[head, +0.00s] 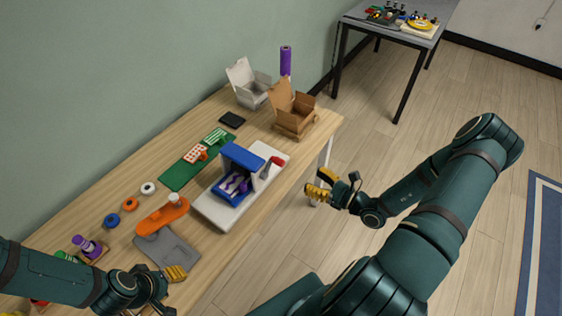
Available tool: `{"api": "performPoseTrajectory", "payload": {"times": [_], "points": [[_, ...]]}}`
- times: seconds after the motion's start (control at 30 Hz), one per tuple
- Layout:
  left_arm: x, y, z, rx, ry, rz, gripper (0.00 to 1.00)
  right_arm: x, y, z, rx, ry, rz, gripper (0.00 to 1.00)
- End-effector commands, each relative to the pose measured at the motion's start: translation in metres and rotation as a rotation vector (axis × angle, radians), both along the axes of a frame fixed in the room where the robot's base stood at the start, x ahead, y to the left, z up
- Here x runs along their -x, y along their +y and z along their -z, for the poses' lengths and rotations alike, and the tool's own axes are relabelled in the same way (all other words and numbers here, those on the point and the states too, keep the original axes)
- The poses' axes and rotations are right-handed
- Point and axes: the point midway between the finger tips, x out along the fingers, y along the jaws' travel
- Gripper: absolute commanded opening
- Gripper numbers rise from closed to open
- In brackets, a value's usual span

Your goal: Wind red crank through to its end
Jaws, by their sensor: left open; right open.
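The red crank (278,160) sits on the right side of a blue-topped device (243,157) on a light grey base plate (212,213). Its handle is small in this view, so its exact angle is hard to tell. My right gripper (321,184) is open and empty, to the right of the crank and apart from it, past the table's front edge. My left gripper (172,286) is open at the near left end of the table, beside a grey plate, far from the crank.
An open cardboard box (294,122) and an open white box (250,90) stand at the far end.

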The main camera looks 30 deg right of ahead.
Motion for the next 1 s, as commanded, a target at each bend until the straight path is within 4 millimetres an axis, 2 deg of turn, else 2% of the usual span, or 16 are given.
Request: {"api": "performPoseTrajectory", "payload": {"times": [0.17, 0.6, 0.8, 1.0], "points": [[0.0, 0.0, -0.001, 0.0, 0.0, 0.0, 0.47, -0.021, 0.01, -0.001, 0.0, -0.002, -0.005, 0.57], [0.0, 0.0, -0.004, 0.001, 0.001, 0.0, 0.47, -0.098, 0.043, -0.001, 0.004, -0.002, -0.006, 0.57], [0.0, 0.0, -0.004, 0.001, 0.001, 0.0, 0.47, -0.118, 0.051, 0.0, 0.005, -0.001, -0.006, 0.57], [0.0, 0.0, -0.004, 0.001, 0.001, 0.0, 0.47, -0.124, 0.054, 0.0, 0.006, 0.0, -0.005, 0.57]]}}
